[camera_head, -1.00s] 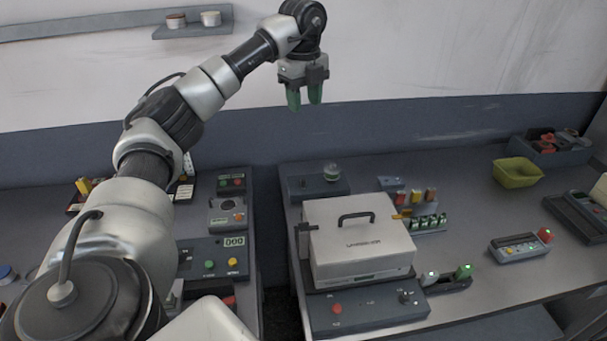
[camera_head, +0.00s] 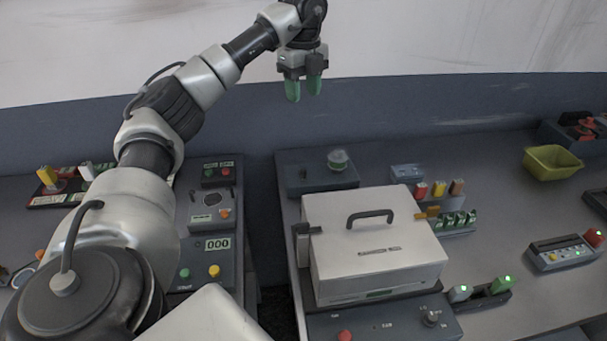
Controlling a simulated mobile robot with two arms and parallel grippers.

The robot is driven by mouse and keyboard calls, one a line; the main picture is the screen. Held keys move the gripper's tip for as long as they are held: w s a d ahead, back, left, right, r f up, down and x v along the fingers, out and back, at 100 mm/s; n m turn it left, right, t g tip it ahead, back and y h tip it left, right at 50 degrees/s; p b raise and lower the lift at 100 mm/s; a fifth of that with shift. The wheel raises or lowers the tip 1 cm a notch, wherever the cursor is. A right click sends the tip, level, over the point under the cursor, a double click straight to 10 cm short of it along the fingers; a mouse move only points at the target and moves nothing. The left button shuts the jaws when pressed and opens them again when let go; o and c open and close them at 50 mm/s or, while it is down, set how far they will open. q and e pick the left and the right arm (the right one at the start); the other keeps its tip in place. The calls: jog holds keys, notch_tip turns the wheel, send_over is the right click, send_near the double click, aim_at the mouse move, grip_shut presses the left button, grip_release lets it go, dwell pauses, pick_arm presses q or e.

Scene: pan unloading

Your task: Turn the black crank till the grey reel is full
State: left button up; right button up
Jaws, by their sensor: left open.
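My left gripper (camera_head: 303,88) has two green fingers that point down and stand apart, with nothing between them. It hangs high in front of the back wall, beyond the white box in the picture. I cannot pick out a black crank or a grey reel for sure in this view. A small grey panel with a dark part (camera_head: 212,198) sits to the right of my left arm; its details are too small to tell. Below it is a panel with a counter reading 000 (camera_head: 217,244). My right gripper is not in view.
A white box (camera_head: 330,215) with a black handle (camera_head: 370,217) stands on the right bench, above a panel with a red button (camera_head: 345,335). A yellow-green bin (camera_head: 553,163) is at the far right. A dark gap separates the two benches.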

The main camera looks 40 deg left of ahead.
pick_arm(q)
jog(key=b, duration=1)
send_over(303, 169)
notch_tip(303, 169, down, 12)
jog(key=r, duration=0.1)
notch_tip(303, 169, down, 2)
jog(key=shift+f, duration=0.1)
notch_tip(303, 169, down, 10)
jog(key=shift+r, duration=0.25)
grip_shut()
